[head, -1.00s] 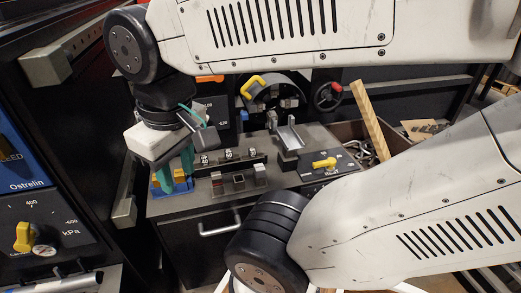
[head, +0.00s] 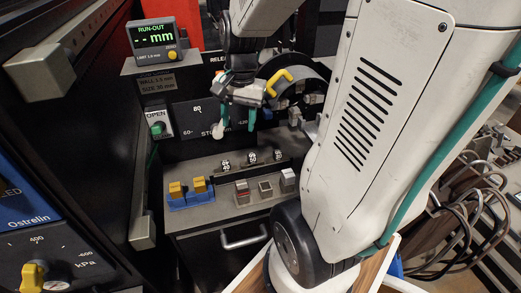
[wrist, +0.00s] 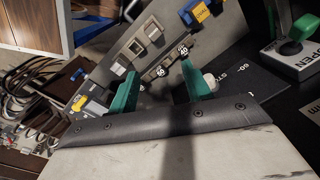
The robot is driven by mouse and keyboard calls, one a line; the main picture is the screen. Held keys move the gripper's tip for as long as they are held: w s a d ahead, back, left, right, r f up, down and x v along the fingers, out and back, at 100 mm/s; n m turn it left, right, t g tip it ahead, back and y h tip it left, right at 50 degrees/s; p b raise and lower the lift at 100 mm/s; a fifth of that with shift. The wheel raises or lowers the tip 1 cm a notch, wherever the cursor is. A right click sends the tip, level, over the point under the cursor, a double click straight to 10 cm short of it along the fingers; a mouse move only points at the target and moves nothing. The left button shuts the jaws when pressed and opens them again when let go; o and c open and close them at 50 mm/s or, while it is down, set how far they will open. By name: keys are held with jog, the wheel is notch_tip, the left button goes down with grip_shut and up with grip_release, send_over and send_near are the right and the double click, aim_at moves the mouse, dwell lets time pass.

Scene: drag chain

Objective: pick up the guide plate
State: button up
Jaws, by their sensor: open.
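No part is labelled as the guide plate, and I cannot tell for sure which one it is. A pale metal piece (head: 311,128) shows at the bench's back right, partly covered by my arm. A row of small grey blocks (head: 265,188) sits at the bench front, and it also shows in the wrist view (wrist: 153,32). My gripper (head: 237,122) is open, its green fingers in front of the dial panel, behind the numbered counters (head: 251,157). In the wrist view, my gripper (wrist: 160,85) has its fingers wide apart with nothing held between them.
Two yellow-and-blue blocks (head: 187,190) sit at the bench's left front. A run-out display (head: 157,40) and a green OPEN knob (head: 157,127) stand at the back left. A wheel with a yellow handle (head: 279,82) is right of my gripper. Cables (head: 465,205) hang at right.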

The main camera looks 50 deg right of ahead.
jog(key=w+d+f+m, duration=0.1)
jog(key=d+f+m, duration=0.4)
jog(key=d+f, duration=0.3)
jog(key=m, duration=0.7)
send_over(278, 151)
jog(key=s, duration=0.1)
jog(key=shift+y, duration=0.3)
notch_tip(278, 151, down, 8)
jog(key=shift+s+d+f, duration=0.1)
jog(key=shift+d+f, duration=0.05)
jog(key=f, duration=0.5)
jog(key=w+f, duration=0.1)
jog(key=f, duration=0.1)
jog(key=shift+a+f, duration=0.25)
jog(key=shift+f, duration=0.05)
grip_shut()
